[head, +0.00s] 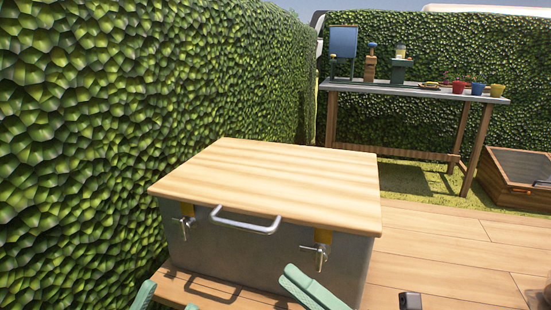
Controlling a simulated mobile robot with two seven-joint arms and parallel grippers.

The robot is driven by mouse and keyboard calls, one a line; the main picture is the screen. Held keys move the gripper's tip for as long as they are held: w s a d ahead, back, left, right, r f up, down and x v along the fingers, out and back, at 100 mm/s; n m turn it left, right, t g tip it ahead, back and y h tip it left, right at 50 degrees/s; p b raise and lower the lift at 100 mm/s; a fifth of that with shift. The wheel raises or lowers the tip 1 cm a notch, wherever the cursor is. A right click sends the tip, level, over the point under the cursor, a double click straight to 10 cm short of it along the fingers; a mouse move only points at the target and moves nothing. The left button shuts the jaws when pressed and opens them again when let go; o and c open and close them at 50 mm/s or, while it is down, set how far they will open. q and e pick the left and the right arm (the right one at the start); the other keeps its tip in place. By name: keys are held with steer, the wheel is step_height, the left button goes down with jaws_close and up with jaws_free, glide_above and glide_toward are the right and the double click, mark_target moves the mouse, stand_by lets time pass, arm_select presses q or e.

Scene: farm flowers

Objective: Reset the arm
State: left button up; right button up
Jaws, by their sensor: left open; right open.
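The tips of my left gripper (168,296), pale green, show at the bottom edge of the head view, left of centre. They appear apart with nothing between them. My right gripper (303,283), also pale green, reaches in at the bottom, slanting up to the left, in front of the lower front of a grey metal box. Its fingers partly overlap in the picture; nothing is seen held. Most of both arms is out of the frame.
The grey box (221,247) has a wooden lid (270,180), handle and latches, and stands close in front. A hedge (120,120) borders the left. A table (430,92) with pots stands at the back right. The wooden floor (440,255) on the right is mostly clear.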

steer(key=s+d+r+m+t+h+p, duration=0.1)
steer(key=s+d+r+m+t+h, duration=0.25)
steer(key=m, duration=0.75)
steer(key=s+d+r+m+t+h+p, duration=0.15)
steer(key=s+d+m+t, duration=0.35)
steer(key=m, duration=0.5)
arm_select(q)
steer(key=w+a+f+n+g+y+p, duration=0.4)
steer(key=w+n+y+p, duration=0.45)
steer(key=p, duration=1.05)
arm_select(e)
steer(key=w+d+f+m+g+h, duration=0.2)
steer(key=w+f+m+g+h, duration=0.25)
steer(key=w+m+h, duration=0.3)
arm_select(q)
steer(key=s+a+f+n+g+y+p, duration=0.1)
steer(key=s+f+g+y+p, duration=0.3)
steer(key=s+p, duration=0.7)
step_height(320, 180, down, 3)
steer(key=g+p, duration=0.3)
steer(key=g, duration=0.1)
arm_select(e)
steer(key=s+d+f+m+g+h, duration=0.2)
steer(key=s+f+g+h, duration=0.2)
steer(key=s+f+g, duration=0.3)
steer(key=shift+s+d, duration=0.25)
steer(key=shift+s, duration=0.95)
